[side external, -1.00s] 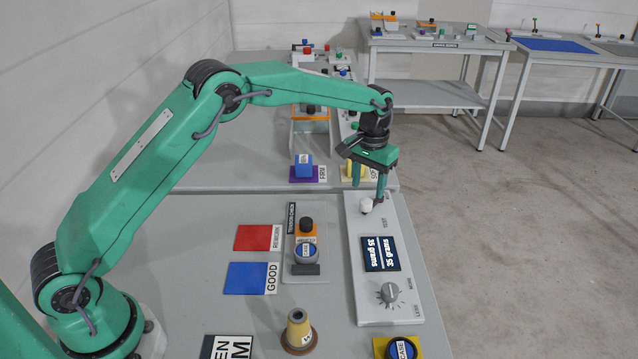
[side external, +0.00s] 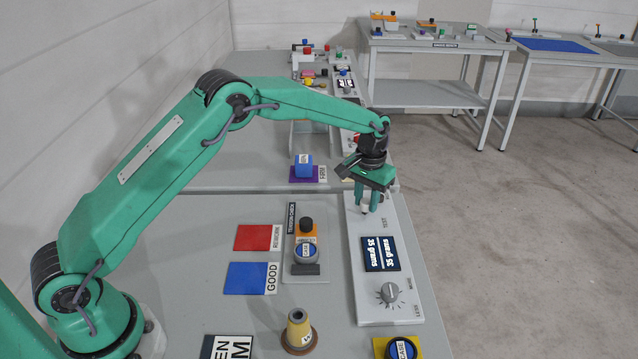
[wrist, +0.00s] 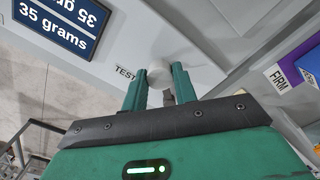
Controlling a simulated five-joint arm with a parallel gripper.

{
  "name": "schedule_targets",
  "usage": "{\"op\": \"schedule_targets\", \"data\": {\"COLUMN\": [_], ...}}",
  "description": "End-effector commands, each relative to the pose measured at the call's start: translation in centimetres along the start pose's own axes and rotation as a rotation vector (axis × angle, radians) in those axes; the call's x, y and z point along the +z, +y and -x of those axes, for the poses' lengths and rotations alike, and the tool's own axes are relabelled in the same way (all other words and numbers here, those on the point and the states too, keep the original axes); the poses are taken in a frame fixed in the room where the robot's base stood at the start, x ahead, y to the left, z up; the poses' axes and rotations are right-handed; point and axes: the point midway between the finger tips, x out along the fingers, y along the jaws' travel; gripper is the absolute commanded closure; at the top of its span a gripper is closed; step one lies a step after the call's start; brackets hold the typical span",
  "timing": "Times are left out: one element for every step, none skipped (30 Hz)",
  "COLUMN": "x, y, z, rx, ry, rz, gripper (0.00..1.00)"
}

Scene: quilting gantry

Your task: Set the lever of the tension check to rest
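The tension check has a long pale panel (side external: 376,306) beside a grey plate with the TENSION CHECK label (side external: 291,218). The panel's lever has a white knob (side external: 365,209) near the TEST label, at the far end. In the wrist view the knob (wrist: 158,78) sits between my two fingertips, which look closed in on its sides. My gripper (side external: 367,206) points down over the panel. The lever's stem is mostly hidden by the fingers. The display (side external: 380,254) reads 35 grams; it also shows in the wrist view (wrist: 60,22).
A dial (side external: 388,293) marked MORE and LESS is at the panel's near end. Red (side external: 258,238) and blue (side external: 250,278) pads lie left. A tan cone (side external: 298,328) stands in front.

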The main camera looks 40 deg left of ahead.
Motion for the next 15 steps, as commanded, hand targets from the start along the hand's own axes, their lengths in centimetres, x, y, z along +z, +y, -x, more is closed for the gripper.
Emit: {"op": "schedule_targets", "data": {"x": [-0.01, -0.02, -0.02, -0.02, -0.02, -0.02, -0.02, -0.02, -0.03, -0.03, -0.03, -0.04, -0.04, -0.05, -0.06], "y": [0.00, 0.00, 0.00, 0.00, 0.00, 0.00, -0.01, -0.02, -0.04, -0.06, -0.09, -0.14, -0.18, -0.24, -0.32], "z": [0.03, 0.03, 0.04, 0.04, 0.04, 0.05, 0.05, 0.05, 0.06, 0.06, 0.07, 0.07, 0.07, 0.08, 0.08], "rx": [0.000, 0.000, 0.000, 0.000, 0.000, 0.000, 0.000, 0.000, 0.000, 0.000, 0.000, 0.000, 0.000, 0.000, 0.000], "ry": [0.001, 0.001, 0.001, 0.001, 0.001, 0.001, 0.001, 0.001, 0.001, 0.001, 0.001, 0.001, 0.001, 0.001, 0.001], "rz": [0.000, 0.000, 0.000, 0.000, 0.000, 0.000, -0.001, -0.003, -0.005, -0.009, -0.013, -0.019, -0.025, -0.032, -0.045], "gripper": [0.95, 1.00, 1.00, 1.00, 1.00, 1.00, 1.00, 1.00, 1.00, 1.00, 1.00, 1.00, 1.00, 1.00, 1.00]}}
